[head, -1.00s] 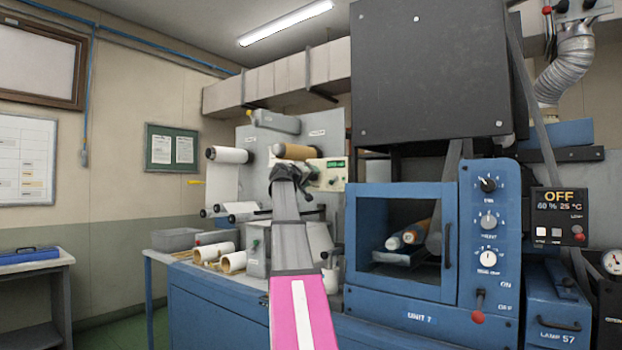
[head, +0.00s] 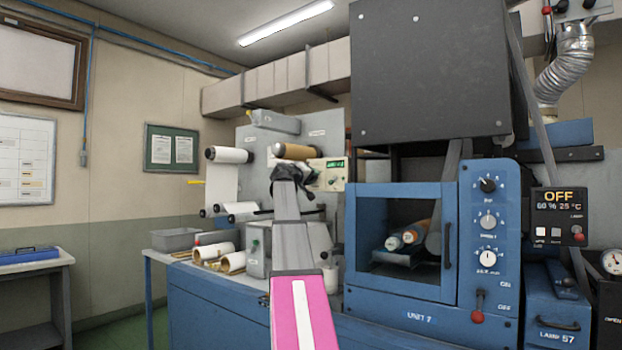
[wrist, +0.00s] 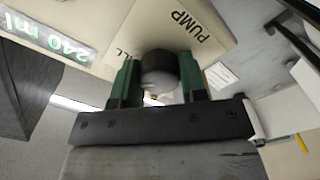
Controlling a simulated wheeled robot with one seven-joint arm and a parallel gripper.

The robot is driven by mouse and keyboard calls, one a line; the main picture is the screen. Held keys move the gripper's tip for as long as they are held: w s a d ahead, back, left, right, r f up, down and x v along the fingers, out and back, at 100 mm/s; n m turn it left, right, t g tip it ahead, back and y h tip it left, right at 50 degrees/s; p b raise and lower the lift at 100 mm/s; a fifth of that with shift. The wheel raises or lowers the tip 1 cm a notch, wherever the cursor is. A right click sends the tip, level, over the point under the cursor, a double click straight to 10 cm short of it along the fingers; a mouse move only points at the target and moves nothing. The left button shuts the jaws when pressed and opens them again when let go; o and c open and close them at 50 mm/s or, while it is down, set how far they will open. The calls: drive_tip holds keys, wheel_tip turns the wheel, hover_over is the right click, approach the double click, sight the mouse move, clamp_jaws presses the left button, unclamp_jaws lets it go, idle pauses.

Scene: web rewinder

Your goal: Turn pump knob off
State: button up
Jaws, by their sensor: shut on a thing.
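The pump knob (wrist: 158,76) is a round dark grey knob on a cream panel (wrist: 207,50), seen upside down in the wrist view with the word PUMP beside it. My gripper (wrist: 158,62) has its green fingers on either side of the knob and is shut on it. The knob's pointer and setting are not readable.
A lit display (wrist: 46,38) reading 240 ml sits on the panel. A brown roll (head: 296,151) is just above my gripper, and a white roll (head: 229,155) is to its left. The blue oven unit (head: 402,240) with knobs and a lever stands to the right.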

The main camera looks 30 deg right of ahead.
drive_tip(key=n, duration=0.3)
drive_tip(key=shift+n, duration=0.4)
drive_tip(key=shift+f+n, duration=0.1)
drive_tip(key=shift+n, duration=1.9)
drive_tip(key=o, duration=0.9)
drive_tip(key=v, duration=1.1)
drive_tip(key=shift+w+f, duration=0.1)
